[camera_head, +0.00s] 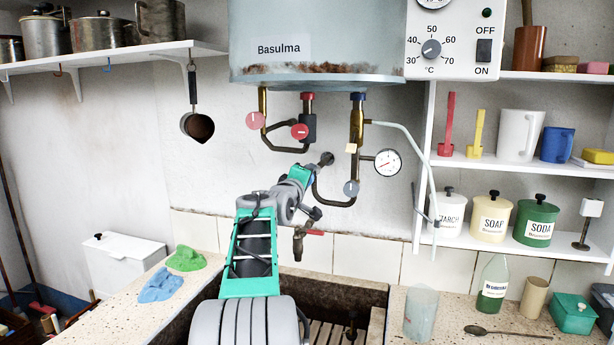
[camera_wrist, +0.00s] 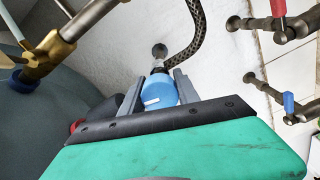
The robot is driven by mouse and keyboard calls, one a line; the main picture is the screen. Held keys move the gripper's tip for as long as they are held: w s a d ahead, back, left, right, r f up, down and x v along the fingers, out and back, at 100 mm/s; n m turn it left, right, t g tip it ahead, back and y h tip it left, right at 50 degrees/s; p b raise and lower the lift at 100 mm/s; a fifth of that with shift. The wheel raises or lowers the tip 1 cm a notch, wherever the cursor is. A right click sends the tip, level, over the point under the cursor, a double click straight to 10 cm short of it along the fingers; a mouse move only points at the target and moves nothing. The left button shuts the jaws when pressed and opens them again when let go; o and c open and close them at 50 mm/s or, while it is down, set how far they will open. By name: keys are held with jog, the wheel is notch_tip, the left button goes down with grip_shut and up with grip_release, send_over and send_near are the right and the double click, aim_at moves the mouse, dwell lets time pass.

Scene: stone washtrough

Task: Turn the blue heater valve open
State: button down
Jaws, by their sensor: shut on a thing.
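In the wrist view, a round blue knob (camera_wrist: 159,90) with a short white mark, the blue heater valve by its look, sits between the two grey fingers of my gripper (camera_wrist: 160,92). The fingers are closed on its sides. A wall fitting and a braided hose show just past it. In the head view, my gripper (camera_head: 314,168) is under the heater at the pipes, and the held knob is hidden by it. A grey-blue disc (camera_head: 351,187) shows on the lower pipe to its right. The heater (camera_head: 320,40) hangs above.
A pressure gauge (camera_head: 387,162) is to the right. A red-handled tap (camera_head: 300,240) hangs over the stone trough below. Shelves (camera_head: 515,162) with jars stand at right. Pipes crowd the gripper closely.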

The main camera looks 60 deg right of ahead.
jog(key=shift+r+n, duration=0.1)
jog(key=shift+n, duration=0.9)
jog(key=shift+s, duration=0.1)
jog(key=c, duration=1.1)
grip_release()
jog(key=shift+o, duration=1)
jog(key=s+a+b, duration=0.1)
jog(key=a, duration=0.6)
jog(key=shift+a+b, duration=0.35)
jog(key=shift+s, duration=0.1)
